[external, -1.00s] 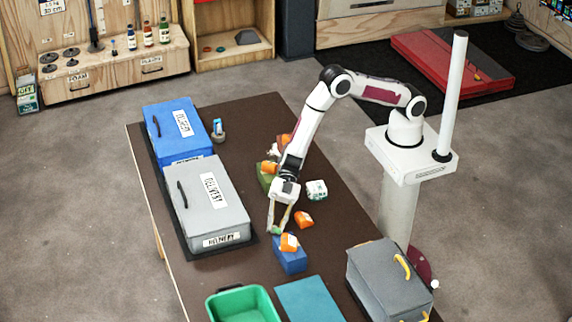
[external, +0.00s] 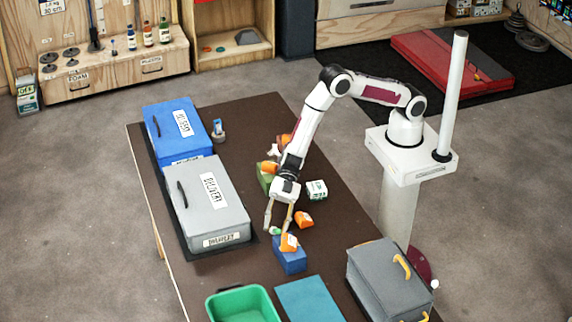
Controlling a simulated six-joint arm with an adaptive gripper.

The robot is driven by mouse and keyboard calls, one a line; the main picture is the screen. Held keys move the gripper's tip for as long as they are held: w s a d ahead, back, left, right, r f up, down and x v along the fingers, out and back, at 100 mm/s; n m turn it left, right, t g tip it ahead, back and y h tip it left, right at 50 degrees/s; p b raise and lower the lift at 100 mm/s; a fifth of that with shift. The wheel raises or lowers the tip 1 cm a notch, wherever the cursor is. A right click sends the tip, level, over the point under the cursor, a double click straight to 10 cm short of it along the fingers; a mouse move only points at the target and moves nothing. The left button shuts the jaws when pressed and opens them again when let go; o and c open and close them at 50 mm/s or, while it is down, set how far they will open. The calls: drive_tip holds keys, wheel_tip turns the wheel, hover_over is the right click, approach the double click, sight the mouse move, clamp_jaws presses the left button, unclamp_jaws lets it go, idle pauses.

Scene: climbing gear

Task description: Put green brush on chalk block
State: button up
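My gripper (external: 277,229) points down over the table, left of the orange items. Its two fingers are apart. A small green and whitish thing (external: 275,231), probably the green brush, shows between the fingertips; its shape is too small to make out, and I see no clear grip on it. A white block with green markings (external: 317,189), probably the chalk block, sits on the table to the right of my gripper, apart from it.
A blue block (external: 290,262) with an orange item (external: 289,243) on it stands just below my gripper. Another orange item (external: 304,219) lies to the right. A grey delivery box (external: 207,211) is at left; a green bin (external: 241,304) is in front.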

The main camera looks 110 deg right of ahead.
drive_tip(key=shift+s+d+r, duration=0.15)
drive_tip(key=shift+s+d, duration=0.05)
drive_tip(key=shift+d, duration=0.15)
drive_tip(key=shift+v, duration=1)
wheel_tip(320, 180, up, 7)
drive_tip(key=shift+a, duration=0.15)
